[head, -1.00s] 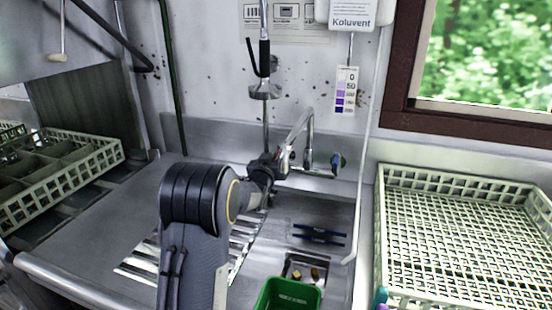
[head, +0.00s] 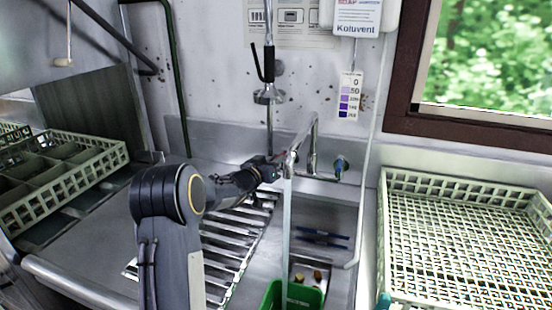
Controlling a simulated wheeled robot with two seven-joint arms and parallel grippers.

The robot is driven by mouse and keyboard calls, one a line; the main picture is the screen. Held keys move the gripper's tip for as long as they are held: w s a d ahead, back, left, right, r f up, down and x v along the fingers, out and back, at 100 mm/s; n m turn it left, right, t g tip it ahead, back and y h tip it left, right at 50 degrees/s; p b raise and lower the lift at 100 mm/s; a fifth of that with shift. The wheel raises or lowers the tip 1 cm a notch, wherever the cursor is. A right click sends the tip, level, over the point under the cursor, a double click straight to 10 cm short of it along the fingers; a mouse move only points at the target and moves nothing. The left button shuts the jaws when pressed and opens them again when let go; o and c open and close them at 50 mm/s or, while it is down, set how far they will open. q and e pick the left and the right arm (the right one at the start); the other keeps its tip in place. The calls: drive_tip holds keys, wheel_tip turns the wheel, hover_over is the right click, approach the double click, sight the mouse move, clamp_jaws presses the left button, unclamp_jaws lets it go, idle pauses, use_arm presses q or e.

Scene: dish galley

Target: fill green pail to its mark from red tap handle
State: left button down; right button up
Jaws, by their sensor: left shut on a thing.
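The tap (head: 312,140) has a curved metal spout over the sink. A pale stream of water (head: 287,235) falls from it into the green pail (head: 312,298), which stands at the bottom edge and is partly cut off. The pail's mark and water level cannot be made out. My left gripper (head: 277,168) is at the left side of the tap, shut on the red tap handle, which it mostly hides. My right gripper is not in view.
A pale dish rack (head: 455,190) stands right of the sink and another rack (head: 85,180) stands left. A slatted metal drainer (head: 222,255) lies beside the sink. A spray hose (head: 268,96) hangs behind. A small box (head: 305,278) sits near the pail.

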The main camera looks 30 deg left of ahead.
use_arm(q)
drive_tip(key=c, duration=1.4)
unclamp_jaws()
drive_tip(key=shift+c, duration=0.2)
drive_tip(key=s+b, duration=0.1)
drive_tip(key=s, duration=0.6)
drive_tip(key=shift+s+a, duration=0.2)
drive_tip(key=shift+s, duration=0.2)
